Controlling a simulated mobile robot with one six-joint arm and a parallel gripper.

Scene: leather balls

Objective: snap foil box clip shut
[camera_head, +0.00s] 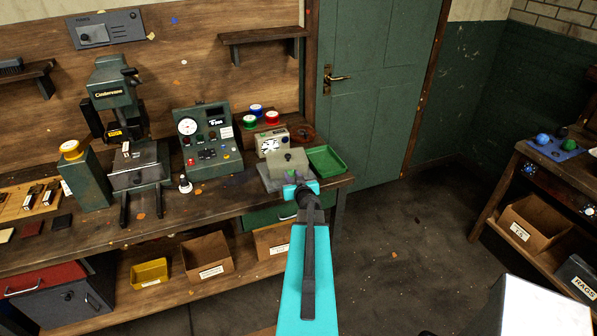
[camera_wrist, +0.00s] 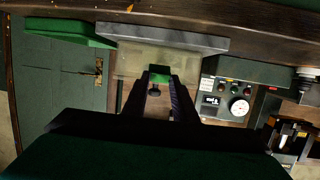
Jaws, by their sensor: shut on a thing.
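The foil box (camera_head: 286,161), as I take it, is a dull beige-grey box on a grey base at the right end of the workbench. It fills the space ahead of my gripper in the wrist view (camera_wrist: 128,66), which looks upside down. My gripper (camera_wrist: 160,80) is at its front face, its fingers close together on a small green piece (camera_wrist: 160,70), apparently the box's clip. A dark round knob shows between the fingers. In the head view my turquoise wrist hides the fingers and clip. I cannot tell whether the clip is latched.
A green tray (camera_head: 326,160) stands just right of the box. A cream dial unit (camera_head: 272,142) is behind it, and a green gauge machine (camera_head: 208,141) is to the left. The bench front edge is close below. Open floor lies to the right.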

